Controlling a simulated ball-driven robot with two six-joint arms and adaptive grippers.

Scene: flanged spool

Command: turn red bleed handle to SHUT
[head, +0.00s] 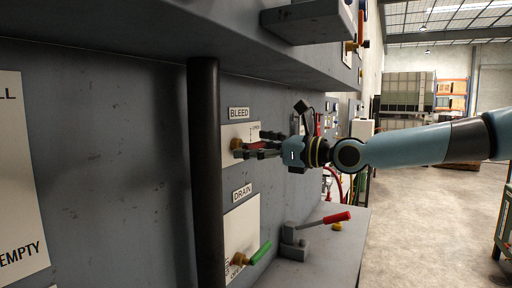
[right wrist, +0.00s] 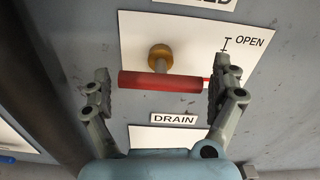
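The red bleed handle (right wrist: 150,81) is a short bar below a brass hub (right wrist: 160,55) on a white plate, lying roughly level across the right wrist view. An OPEN mark (right wrist: 250,41) is on the plate, up and right of the handle. No SHUT mark is readable. In the head view the handle (head: 254,145) is partly hidden by my right gripper (head: 250,149), under the BLEED label (head: 239,113). The right wrist view shows my right gripper (right wrist: 163,76) open, with one finger near each end of the handle. Contact cannot be told. My left gripper is out of view.
A dark vertical pipe (head: 206,180) stands left of the plate. Below is the DRAIN plate with a green handle (head: 260,252). A grey ledge (head: 315,255) holds a red-handled item (head: 337,217). A grey overhang (head: 150,35) is above. Open floor lies right.

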